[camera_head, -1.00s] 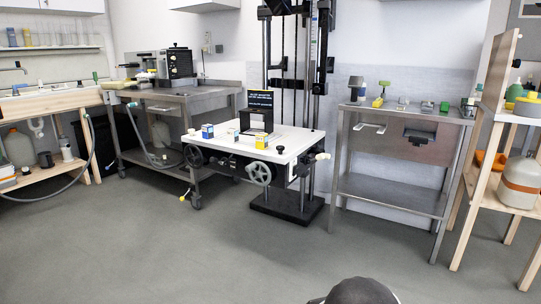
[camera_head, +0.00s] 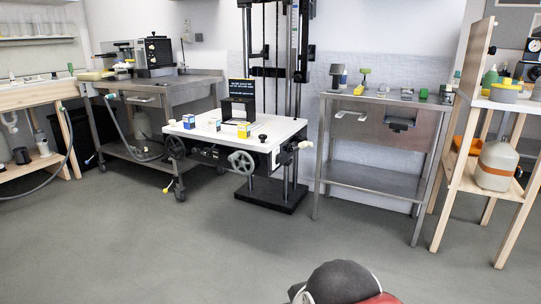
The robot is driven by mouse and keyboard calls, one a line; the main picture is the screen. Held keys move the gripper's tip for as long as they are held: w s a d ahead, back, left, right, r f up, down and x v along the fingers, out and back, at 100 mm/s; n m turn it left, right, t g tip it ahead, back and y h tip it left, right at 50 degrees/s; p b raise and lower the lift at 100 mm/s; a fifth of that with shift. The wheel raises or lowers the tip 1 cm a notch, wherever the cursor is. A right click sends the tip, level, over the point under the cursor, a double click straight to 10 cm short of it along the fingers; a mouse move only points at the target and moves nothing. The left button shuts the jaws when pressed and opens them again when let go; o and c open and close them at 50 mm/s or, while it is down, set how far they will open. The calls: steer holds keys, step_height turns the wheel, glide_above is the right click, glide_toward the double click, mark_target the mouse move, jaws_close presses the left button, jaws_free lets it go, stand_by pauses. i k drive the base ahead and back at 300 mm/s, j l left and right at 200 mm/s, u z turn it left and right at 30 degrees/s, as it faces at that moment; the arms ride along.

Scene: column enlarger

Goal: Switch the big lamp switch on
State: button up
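The column enlarger (camera_head: 295,45) stands against the back wall, with its black and metal column rising out of the top of the view. Its white baseboard (camera_head: 262,138) carries small boxes and a dark panel (camera_head: 238,88) with small lettering. I cannot pick out the big lamp switch for certain at this distance. A small wall box (camera_head: 187,31) hangs left of the column; I cannot tell what it is. My gripper is not in view; only a rounded dark and red part of my own body shows at the bottom edge.
A steel table (camera_head: 375,100) with several small items stands right of the enlarger. A wooden shelf unit (camera_head: 478,130) is at far right. A steel bench (camera_head: 190,85) with a machine is at left, a wooden bench (camera_head: 25,95) beyond it. The grey floor (camera_head: 150,245) in front is clear.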

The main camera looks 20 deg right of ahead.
mark_target(278, 160)
steer(key=i+l+z, duration=0.15)
steer(key=i+l, duration=0.15)
steer(key=i, duration=0.15)
steer(key=i+l+z, duration=0.15)
steer(key=i+l, duration=0.15)
steer(key=i, duration=0.2)
